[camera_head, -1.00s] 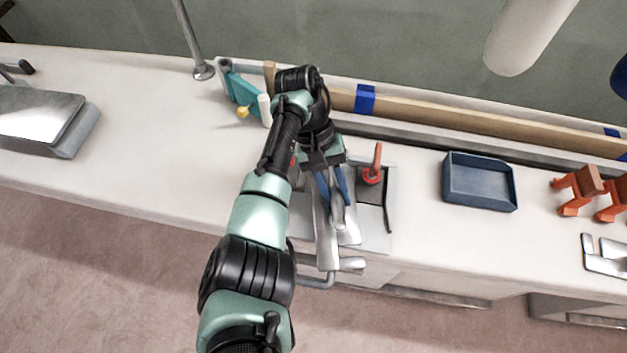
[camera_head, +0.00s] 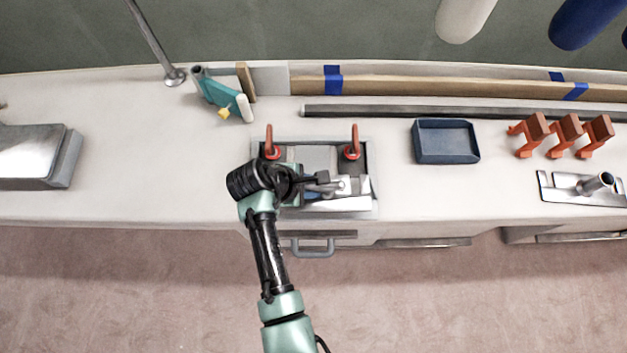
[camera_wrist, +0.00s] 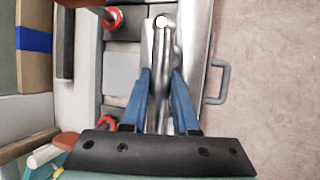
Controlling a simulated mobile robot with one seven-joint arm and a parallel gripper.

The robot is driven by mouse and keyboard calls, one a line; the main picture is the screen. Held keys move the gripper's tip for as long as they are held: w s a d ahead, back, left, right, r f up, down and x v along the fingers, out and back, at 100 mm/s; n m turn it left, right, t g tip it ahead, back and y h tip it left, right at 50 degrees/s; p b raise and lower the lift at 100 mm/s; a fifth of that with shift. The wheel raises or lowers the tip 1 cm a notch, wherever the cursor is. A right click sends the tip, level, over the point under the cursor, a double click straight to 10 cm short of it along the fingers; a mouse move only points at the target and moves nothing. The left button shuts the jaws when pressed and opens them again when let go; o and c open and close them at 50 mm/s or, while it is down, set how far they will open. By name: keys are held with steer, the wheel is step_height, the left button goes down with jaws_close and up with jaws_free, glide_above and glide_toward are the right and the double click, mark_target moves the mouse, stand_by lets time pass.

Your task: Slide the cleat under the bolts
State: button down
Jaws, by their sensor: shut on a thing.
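My gripper (camera_head: 312,190) is shut on a silver metal cleat (camera_head: 340,187) over the front part of a grey recessed fixture (camera_head: 374,192). In the wrist view the two blue fingers of my gripper (camera_wrist: 161,105) pinch the cleat (camera_wrist: 162,65) from both sides. Two red-handled bolts, the left bolt (camera_head: 271,148) and the right bolt (camera_head: 352,148), stand upright toward the back of the fixture. In the wrist view they show as red rings at the left. The cleat is in front of the bolts, apart from them. My arm hides the fixture's left front, and I cannot tell the cleat's height.
A blue-grey tray (camera_head: 447,142) and several orange clamps (camera_head: 565,133) stand to the right. A slotted metal plate (camera_head: 560,188) lies near the right edge.

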steer(key=shift+w+f+b, duration=0.1)
steer(key=shift+f+b, duration=1.8)
steer(key=shift+b, duration=0.4)
steer(key=shift+w+b, duration=2.4)
steer(key=shift+w, duration=0.25)
steer(key=shift+w+r+b, duration=0.1)
steer(key=shift+w+b, duration=1.05)
steer(key=shift+w, duration=1.45)
steer(key=c, duration=0.6)
jaws_free()
steer(key=p+v, duration=0.2)
steer(key=v, duration=1.1)
